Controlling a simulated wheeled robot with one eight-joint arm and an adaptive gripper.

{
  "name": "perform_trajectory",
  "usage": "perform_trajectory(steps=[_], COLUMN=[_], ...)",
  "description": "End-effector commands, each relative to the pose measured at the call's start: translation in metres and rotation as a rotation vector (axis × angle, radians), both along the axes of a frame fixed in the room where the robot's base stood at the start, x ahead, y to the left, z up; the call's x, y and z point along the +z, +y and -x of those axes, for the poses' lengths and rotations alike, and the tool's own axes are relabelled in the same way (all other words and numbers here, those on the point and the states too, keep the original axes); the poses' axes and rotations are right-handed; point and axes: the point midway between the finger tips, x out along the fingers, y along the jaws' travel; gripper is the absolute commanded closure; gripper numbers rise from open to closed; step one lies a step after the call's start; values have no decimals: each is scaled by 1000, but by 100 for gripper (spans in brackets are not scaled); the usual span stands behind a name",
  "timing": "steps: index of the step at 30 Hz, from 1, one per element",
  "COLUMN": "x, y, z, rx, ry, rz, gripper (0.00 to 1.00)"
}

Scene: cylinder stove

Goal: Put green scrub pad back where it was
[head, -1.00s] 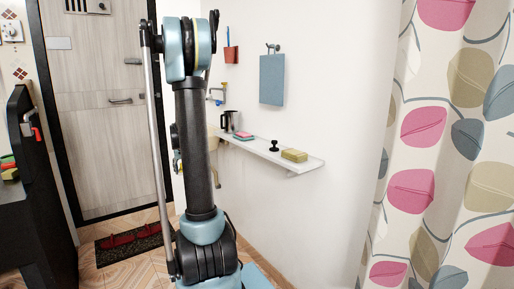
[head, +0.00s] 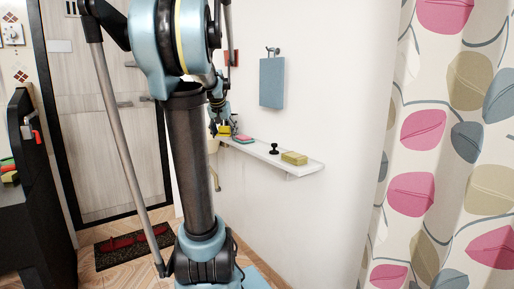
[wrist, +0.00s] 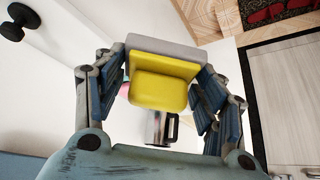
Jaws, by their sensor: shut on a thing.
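My gripper (wrist: 150,80) is shut on a yellow block with a grey layer (wrist: 160,88), gripped between its two blue-grey fingers. In the head view my gripper (head: 219,118) is small and partly behind my arm, with the yellow block (head: 224,130) at the far left end of the wall shelf (head: 264,151). I cannot tell whether the block touches the shelf. No plainly green pad shows on the shelf. A yellowish sponge (head: 294,158) lies at its near end, and a pink and teal sponge (head: 243,138) lies farther back.
A black knobbed object (head: 274,148) stands mid-shelf, with bare shelf around it. A blue cloth (head: 271,83) hangs above the shelf. A patterned curtain (head: 450,150) is at right, a dark counter (head: 30,190) at left.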

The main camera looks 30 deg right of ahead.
Motion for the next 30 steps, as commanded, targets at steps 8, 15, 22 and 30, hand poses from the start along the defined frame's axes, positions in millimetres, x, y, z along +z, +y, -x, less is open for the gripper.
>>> perform_trajectory(steps=[8, 15, 22, 30], x=[0, 0, 0, -20], y=[-58, -110, -159, -185], z=[-5, -9, -13, -16], rx=[-5, -3, -3, 3], ry=[-1, -1, -1, 0], rz=[0, 0, 0, -1], gripper=[74, 74, 74, 74])
